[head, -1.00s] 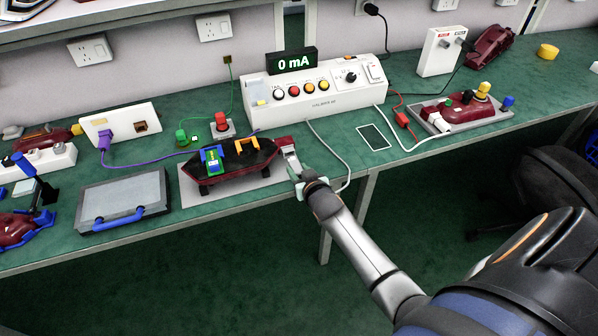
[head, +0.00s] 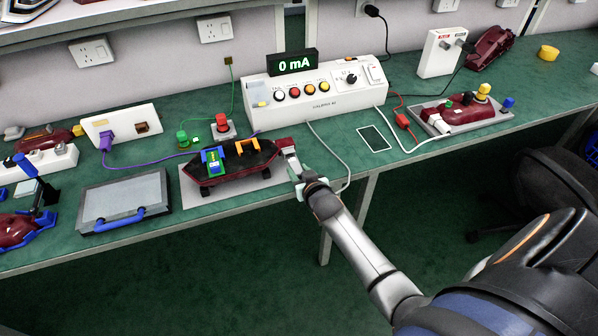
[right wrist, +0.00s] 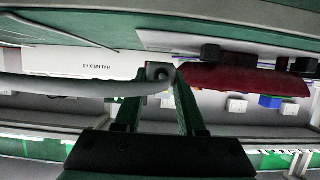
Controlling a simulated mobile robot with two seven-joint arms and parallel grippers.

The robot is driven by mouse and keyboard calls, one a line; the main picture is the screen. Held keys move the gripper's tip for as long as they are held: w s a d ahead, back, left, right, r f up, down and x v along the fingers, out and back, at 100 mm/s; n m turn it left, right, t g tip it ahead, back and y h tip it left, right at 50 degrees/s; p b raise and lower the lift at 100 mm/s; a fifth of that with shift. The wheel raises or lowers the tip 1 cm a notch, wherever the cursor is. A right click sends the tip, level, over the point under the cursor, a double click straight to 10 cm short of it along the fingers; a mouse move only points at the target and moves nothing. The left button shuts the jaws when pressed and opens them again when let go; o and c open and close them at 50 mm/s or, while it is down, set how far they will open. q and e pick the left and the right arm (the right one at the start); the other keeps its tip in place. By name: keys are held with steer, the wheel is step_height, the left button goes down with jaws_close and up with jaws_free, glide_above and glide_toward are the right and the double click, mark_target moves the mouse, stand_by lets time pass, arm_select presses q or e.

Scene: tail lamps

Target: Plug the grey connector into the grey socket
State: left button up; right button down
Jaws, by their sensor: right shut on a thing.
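My right gripper (head: 296,170) is at the right end of the dark red tail lamp (head: 228,170), which sits upside down on a pale mat. In the right wrist view, the gripper (right wrist: 158,98) is shut on the grey connector (right wrist: 158,71), with its grey cable (right wrist: 70,88) running left. The connector is close beside the lamp's end (right wrist: 235,80); I cannot tell whether they touch. The grey socket cannot be made out, being hidden or too small. In the head view the grey cable (head: 327,146) runs from the white tester to the gripper. My left gripper is not in view.
The white tester (head: 318,105) stands behind, its display (head: 293,63) reading 0 mA. A grey case (head: 124,200) lies left of the lamp. A tray (head: 450,122) with another lamp is at right. The table's front edge is just below my gripper.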

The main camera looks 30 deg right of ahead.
steer(key=shift+w+d+b, duration=0.15)
steer(key=shift+w+b, duration=0.15)
steer(key=shift+w, duration=0.4)
steer(key=shift+w+d+b, duration=0.15)
steer(key=shift+w+b, duration=0.1)
steer(key=shift+w, duration=0.4)
steer(key=shift+c, duration=2.1)
jaws_free()
steer(key=p+v, duration=0.1)
steer(key=v, duration=1.1)
steer(key=shift+s+p, duration=0.25)
steer(key=shift+p, duration=0.1)
steer(key=shift+r, duration=0.15)
